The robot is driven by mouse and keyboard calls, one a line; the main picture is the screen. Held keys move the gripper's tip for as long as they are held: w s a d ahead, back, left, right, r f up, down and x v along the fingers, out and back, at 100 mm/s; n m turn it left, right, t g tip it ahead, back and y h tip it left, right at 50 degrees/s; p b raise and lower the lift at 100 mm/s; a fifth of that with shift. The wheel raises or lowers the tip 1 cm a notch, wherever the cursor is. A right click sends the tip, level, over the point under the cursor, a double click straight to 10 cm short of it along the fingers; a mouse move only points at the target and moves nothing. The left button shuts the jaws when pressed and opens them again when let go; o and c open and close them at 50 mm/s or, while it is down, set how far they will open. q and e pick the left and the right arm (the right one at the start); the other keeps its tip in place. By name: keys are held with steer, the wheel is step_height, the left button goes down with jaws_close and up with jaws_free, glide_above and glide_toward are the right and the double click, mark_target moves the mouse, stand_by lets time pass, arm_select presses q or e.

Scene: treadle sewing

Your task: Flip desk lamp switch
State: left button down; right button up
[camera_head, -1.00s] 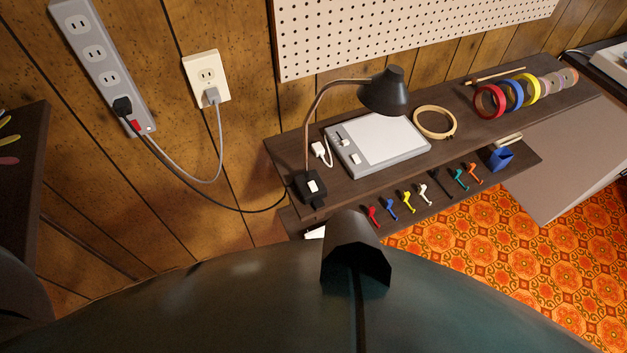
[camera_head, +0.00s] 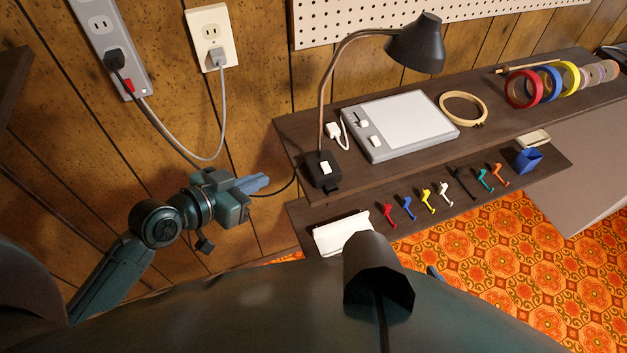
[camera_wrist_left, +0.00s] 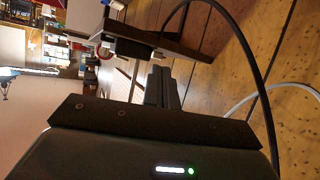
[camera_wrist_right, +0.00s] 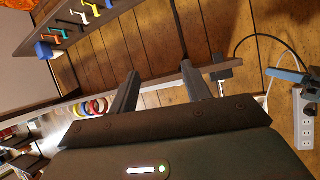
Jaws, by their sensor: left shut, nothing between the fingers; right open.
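The desk lamp has a black shade (camera_head: 418,45) on a curved brown neck and a dark base (camera_head: 322,182) at the left end of the upper shelf. A white switch (camera_head: 325,168) sits on the base. My left gripper (camera_head: 264,183) is shut and empty, left of the lamp base and apart from it, its fingers pointing right toward it. In the left wrist view its shut fingers (camera_wrist_left: 161,74) sit close below a dark block that seems to be the lamp base (camera_wrist_left: 133,48). My right gripper (camera_wrist_right: 160,70) is open and empty in the right wrist view.
A light tablet (camera_head: 400,125) and a hoop (camera_head: 463,108) lie right of the lamp. The lamp cord (camera_head: 285,188) runs behind my left gripper to a power strip (camera_head: 110,45). Colored hooks and a white object (camera_head: 342,233) are on the lower shelf.

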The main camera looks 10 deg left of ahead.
arm_select(q)
step_height(320, 180, up, 8)
steer(key=d+m+g+h+b, duration=0.2)
steer(key=m+g+h+b, duration=0.1)
steer(key=m+h+b, duration=0.2)
steer(key=shift+s+d+m+b, duration=0.15)
steer(key=shift+d+m+b, duration=0.05)
steer(key=shift+m+b, duration=0.9)
arm_select(e)
steer(key=shift+s+a+f+t+y, duration=0.15)
steer(key=shift+f+t+y, duration=0.25)
steer(key=shift+f+t, duration=0.5)
arm_select(q)
steer(key=shift+f, duration=0.1)
steer(key=p, duration=0.1)
glide_above(313, 172)
steer(key=shift+s+d+f, duration=0.1)
steer(key=shift+s+f, duration=0.05)
steer(key=shift+f, duration=0.4)
steer(key=shift+s+d+f, duration=0.1)
steer(key=shift+s+f, duration=0.05)
steer(key=shift+f, duration=0.4)
steer(key=f, duration=0.3)
steer(key=shift+w+a+f, duration=0.2)
steer(key=shift+w+f, duration=0.05)
steer(key=shift+f, duration=0.05)
steer(key=shift+w+f, duration=0.1)
steer(key=shift+f, duration=0.25)
arm_select(e)
steer(key=shift+w+a, duration=0.2)
